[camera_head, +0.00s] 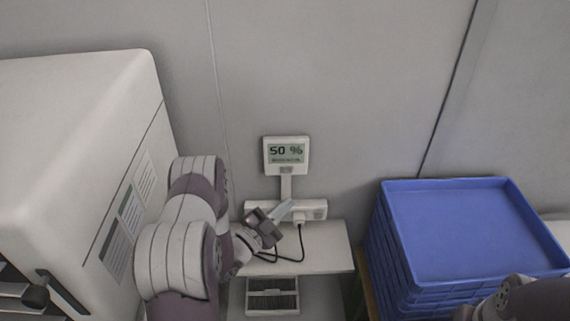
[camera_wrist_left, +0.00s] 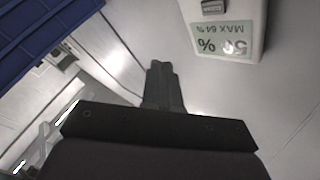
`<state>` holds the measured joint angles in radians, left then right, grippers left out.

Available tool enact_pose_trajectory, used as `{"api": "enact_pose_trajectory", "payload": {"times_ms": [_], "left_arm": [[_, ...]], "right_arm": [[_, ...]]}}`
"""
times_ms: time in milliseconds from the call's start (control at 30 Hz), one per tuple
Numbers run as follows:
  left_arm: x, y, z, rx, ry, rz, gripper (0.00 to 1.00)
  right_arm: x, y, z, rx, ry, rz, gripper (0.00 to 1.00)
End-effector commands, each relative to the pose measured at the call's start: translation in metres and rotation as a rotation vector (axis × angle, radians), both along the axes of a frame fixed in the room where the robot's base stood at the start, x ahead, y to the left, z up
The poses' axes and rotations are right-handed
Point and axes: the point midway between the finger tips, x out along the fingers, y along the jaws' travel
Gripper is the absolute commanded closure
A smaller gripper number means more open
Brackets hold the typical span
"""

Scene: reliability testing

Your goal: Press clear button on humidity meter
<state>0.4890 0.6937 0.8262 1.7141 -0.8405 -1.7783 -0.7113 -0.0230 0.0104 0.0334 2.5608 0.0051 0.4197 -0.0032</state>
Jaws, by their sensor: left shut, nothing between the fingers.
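The humidity meter (camera_head: 286,155) is a white box on a short post with a screen reading "50 %". It stands on a white base (camera_head: 315,210) against the wall. A small grey button (camera_head: 286,170) sits below the screen. In the left wrist view the meter (camera_wrist_left: 251,15) appears upside down at the top right, with its grey button (camera_wrist_left: 213,7) at the top edge. My left gripper (camera_head: 287,208) is shut and empty, in front of the base and below the screen. Its closed fingers also show in the left wrist view (camera_wrist_left: 161,75), apart from the meter.
A large white machine (camera_head: 75,140) stands at the left. A stack of blue trays (camera_head: 470,235) is at the right. A small white table (camera_head: 325,260) holds the meter, with a black cable (camera_head: 300,250) hanging over it. Part of my right arm shows at bottom right.

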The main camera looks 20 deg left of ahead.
Motion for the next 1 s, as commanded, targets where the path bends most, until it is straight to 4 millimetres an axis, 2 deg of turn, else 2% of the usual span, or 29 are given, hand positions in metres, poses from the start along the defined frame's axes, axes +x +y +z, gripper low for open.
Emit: {"api": "enact_pose_trajectory", "payload": {"times_ms": [233, 567, 700, 1000], "left_arm": [[0.011, 0.005, 0.0, 0.003, -0.003, -0.001, 1.0], [0.054, 0.026, -0.001, 0.003, -0.001, -0.001, 1.0], [0.069, 0.033, -0.003, 0.004, -0.002, -0.001, 1.0], [0.08, 0.038, 0.001, 0.001, 0.0, 0.0, 1.0]], "right_arm": [[0.0, 0.0, -0.003, 0.0, -0.001, 0.0, 1.0], [0.0, 0.0, -0.012, 0.0, -0.001, 0.0, 1.0], [0.0, 0.0, -0.024, 0.0, -0.001, 0.0, 1.0], [0.0, 0.0, -0.028, 0.0, -0.001, 0.0, 1.0]]}}
